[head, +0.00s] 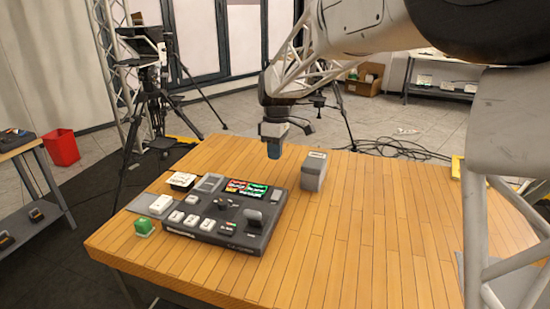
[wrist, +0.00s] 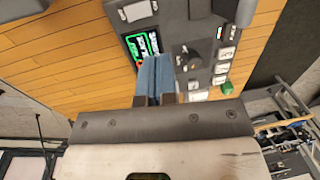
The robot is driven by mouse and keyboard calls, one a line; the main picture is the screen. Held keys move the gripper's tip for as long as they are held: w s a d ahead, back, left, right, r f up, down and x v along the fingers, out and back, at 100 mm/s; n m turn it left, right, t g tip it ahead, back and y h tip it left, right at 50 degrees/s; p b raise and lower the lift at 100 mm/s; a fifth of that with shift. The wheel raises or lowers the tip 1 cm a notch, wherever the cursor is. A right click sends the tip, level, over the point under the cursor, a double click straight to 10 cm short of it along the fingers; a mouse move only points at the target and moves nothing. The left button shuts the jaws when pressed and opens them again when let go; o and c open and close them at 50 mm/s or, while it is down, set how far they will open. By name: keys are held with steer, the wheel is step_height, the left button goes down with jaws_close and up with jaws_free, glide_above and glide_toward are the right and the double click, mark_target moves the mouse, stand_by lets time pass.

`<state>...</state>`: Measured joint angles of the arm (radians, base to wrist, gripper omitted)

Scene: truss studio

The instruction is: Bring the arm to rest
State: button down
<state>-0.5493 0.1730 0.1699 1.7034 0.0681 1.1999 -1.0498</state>
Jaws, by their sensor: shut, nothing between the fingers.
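My gripper (head: 273,149) hangs pointing down above the wooden table (head: 390,230), near the back edge of a dark control panel (head: 225,228). Its blue fingers are together with nothing between them. In the wrist view my gripper (wrist: 154,62) also shows closed, with the panel (wrist: 178,18) beyond the fingertips. The fingers appear apart from the panel, and they hide part of it in that view. My arm reaches in from the upper right of the head view.
A grey box (head: 312,172) stands on the table right of the panel. A green block (head: 144,227) and a white block (head: 160,204) sit at the panel's left. The table's right side is mostly clear. A camera tripod (head: 157,95) stands behind the table.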

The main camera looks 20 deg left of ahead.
stand_by(0.5)
steer(key=s+d+r+m+t, duration=0.1)
steer(key=s+d+r+m, duration=0.15)
steer(key=s+d, duration=0.45)
steer(key=s+d+r+m, duration=0.1)
steer(key=s+d+m, duration=0.25)
steer(key=d, duration=0.75)
steer(key=s+d+r+m+t, duration=0.1)
steer(key=s+d+r+m, duration=0.2)
steer(key=d, duration=0.6)
steer(key=s+d+f+m+t, duration=0.1)
steer(key=s+d+f+m, duration=0.2)
steer(key=s+d, duration=0.4)
steer(key=s+d+f+m+t, duration=0.1)
steer(key=s+d+f+m, duration=0.2)
steer(key=s, duration=1.2)
steer(key=d+m, duration=0.3)
steer(key=d, duration=0.2)
steer(key=shift+s+f, duration=0.3)
steer(key=shift+s, duration=0.05)
